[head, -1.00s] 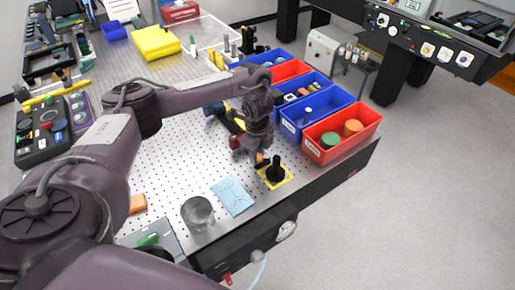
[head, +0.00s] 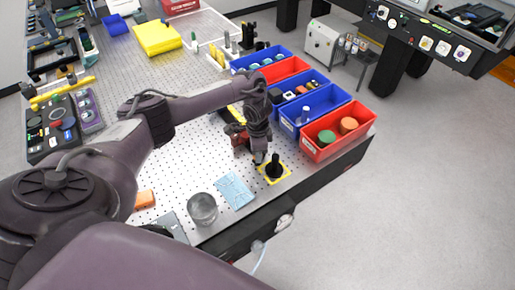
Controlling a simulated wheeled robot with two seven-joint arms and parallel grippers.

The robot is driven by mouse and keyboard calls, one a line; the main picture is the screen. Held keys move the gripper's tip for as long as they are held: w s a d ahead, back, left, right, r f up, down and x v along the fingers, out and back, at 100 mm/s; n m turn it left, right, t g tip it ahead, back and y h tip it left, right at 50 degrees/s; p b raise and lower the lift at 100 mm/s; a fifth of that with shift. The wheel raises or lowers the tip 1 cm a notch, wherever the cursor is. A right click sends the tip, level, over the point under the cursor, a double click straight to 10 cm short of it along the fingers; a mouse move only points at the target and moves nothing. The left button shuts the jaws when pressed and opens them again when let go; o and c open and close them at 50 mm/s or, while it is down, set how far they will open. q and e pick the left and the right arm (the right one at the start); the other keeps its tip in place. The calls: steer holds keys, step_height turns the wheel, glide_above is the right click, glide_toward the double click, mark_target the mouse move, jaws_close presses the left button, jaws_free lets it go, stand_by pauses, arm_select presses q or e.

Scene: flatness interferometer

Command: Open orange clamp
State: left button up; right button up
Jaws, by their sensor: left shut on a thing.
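My left gripper (head: 259,159) reaches across the perforated table to its front right part, pointing down. The fingertips are just left of a black knob-like post (head: 274,170) on a yellow-edged square base. A dark mount with red and yellow parts (head: 238,135) stands just behind and left of the gripper, partly covered by it. My right gripper is not in view.
Blue bins (head: 287,121) and a red bin (head: 307,149) line the table's right edge. A metal cup (head: 203,209), a light blue cloth (head: 235,190) and an orange block (head: 145,199) lie near the front. The perforated top (head: 195,160) is clear between them.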

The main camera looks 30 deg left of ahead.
arm_select(q)
steer(key=shift+w, duration=0.1)
steer(key=shift+r, duration=0.1)
stand_by(0.4)
steer(key=o, duration=1)
steer(key=shift+c, duration=0.2)
steer(key=shift+r, duration=0.45)
step_height(320, 180, up, 6)
steer(key=shift+f, duration=0.1)
steer(key=shift+r, duration=0.5)
